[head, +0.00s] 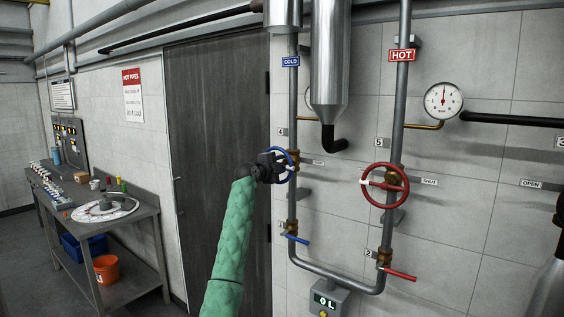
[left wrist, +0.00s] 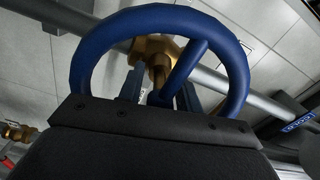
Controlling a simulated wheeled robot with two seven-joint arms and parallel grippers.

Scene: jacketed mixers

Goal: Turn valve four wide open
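Valve four is the blue handwheel (head: 291,166) on the grey pipe under the COLD sign, with a small plate reading 4 (head: 283,132) at its upper left. My left gripper (head: 282,166) is at this wheel, partly covering it in the head view. In the left wrist view the blue rim (left wrist: 162,15) arches above the black gripper body. The two fingers (left wrist: 160,93) stand apart inside the ring, with a spoke and the brass hub (left wrist: 157,50) showing between them. The lower rim is hidden behind the gripper body. My right gripper is out of view.
A red handwheel (head: 385,185) is on the HOT pipe to the right, beside a SHUT plate (head: 425,181). Blue (head: 297,239) and red (head: 400,274) lever handles sit lower. A steel cylinder (head: 328,55) hangs between the pipes. A workbench (head: 125,215) stands left.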

